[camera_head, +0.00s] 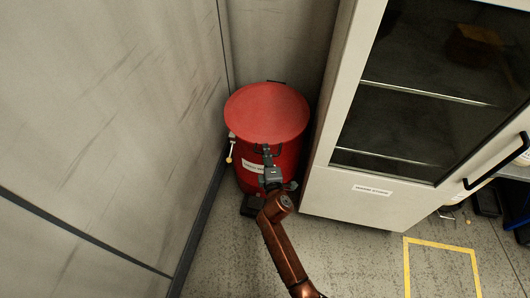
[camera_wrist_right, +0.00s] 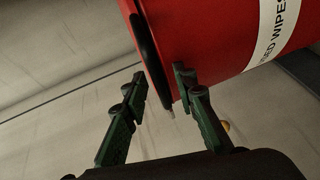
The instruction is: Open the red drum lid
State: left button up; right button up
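The red drum (camera_head: 285,160) stands in the corner with its round red lid (camera_head: 267,112) lying shut on top. A white label is on its front, reading "...ED WIPES" in the right wrist view (camera_wrist_right: 275,35). My right gripper (camera_head: 266,153) is at the drum's front, just below the lid's near edge, and partly covers the label. In the right wrist view its fingers (camera_wrist_right: 160,75) are apart, with a dark curved bar (camera_wrist_right: 150,58) at the drum's edge between them. I cannot tell whether they touch it. My left gripper is not in view.
A tall glass-door cabinet (camera_head: 365,195) stands close to the drum's right. Grey wall panels (camera_head: 110,110) are close on the left and behind. A yellow-tipped part (camera_head: 229,158) sticks out at the drum's left.

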jog(key=shift+d, duration=0.15)
jog(key=shift+c, duration=0.6)
jog(key=shift+c, duration=0.8)
grip_shut()
